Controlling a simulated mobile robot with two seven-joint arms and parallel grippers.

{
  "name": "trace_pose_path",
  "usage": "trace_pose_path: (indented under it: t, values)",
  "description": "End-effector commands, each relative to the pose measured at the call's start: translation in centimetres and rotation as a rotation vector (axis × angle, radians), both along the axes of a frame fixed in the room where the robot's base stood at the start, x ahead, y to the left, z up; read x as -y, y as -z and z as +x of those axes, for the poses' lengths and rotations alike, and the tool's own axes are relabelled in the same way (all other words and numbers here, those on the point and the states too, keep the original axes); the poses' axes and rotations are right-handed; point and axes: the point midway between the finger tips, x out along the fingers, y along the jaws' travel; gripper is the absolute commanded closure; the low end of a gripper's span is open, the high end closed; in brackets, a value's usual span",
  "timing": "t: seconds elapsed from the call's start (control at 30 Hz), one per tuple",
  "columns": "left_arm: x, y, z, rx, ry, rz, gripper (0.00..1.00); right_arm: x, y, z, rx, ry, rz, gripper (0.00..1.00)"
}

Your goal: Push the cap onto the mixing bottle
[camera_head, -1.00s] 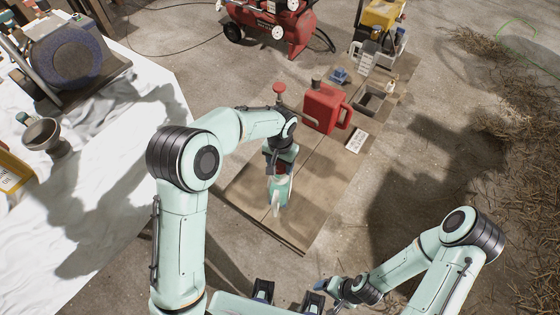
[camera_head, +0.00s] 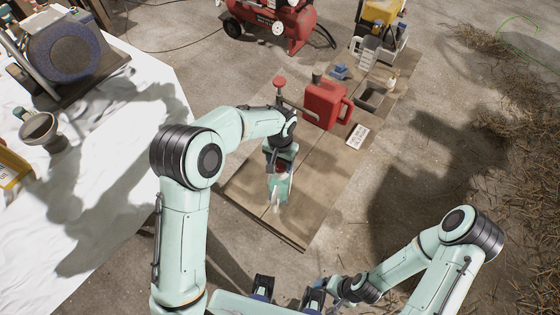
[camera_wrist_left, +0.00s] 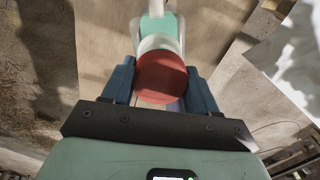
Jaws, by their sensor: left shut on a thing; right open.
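My left gripper (camera_head: 279,163) is over the near part of the board, shut on a red cap. In the left wrist view the red cap (camera_wrist_left: 160,78) sits between the two blue fingers. The mixing bottle (camera_head: 278,190), teal and white, is right under the gripper in the head view. In the left wrist view the bottle (camera_wrist_left: 157,28) shows just beyond the cap, its white part meeting the cap's edge. I cannot tell whether the cap is seated or only touching. My right gripper (camera_head: 336,288) is low in the head view, open and away from the bottle.
A wooden board (camera_head: 240,192) lies under the bottle. A red jerrycan (camera_head: 324,104) and a white card (camera_head: 357,136) stand or lie farther back on it. A red compressor (camera_head: 290,25) is behind. A white-covered table (camera_head: 110,190) is at left.

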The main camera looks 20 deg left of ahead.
Motion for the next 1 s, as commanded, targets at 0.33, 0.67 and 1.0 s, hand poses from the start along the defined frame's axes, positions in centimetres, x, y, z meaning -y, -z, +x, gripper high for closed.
trace_pose_path:
  t: [0.33, 0.67, 1.0]
  values:
    - [0.02, 0.45, -0.02, 0.0, 0.0, 0.0, 0.72, 0.0, 0.29, -0.14, -0.002, 0.0, -0.001, 0.2]
    - [0.01, 0.92, -0.01, 0.0, 0.0, 0.0, 0.12, 0.0, 0.56, -0.26, -0.003, 0.0, 0.0, 0.2]
    - [0.02, 0.75, -0.01, 0.0, 0.0, 0.0, 0.12, 0.0, 0.46, -0.21, -0.002, 0.0, 0.0, 0.2]
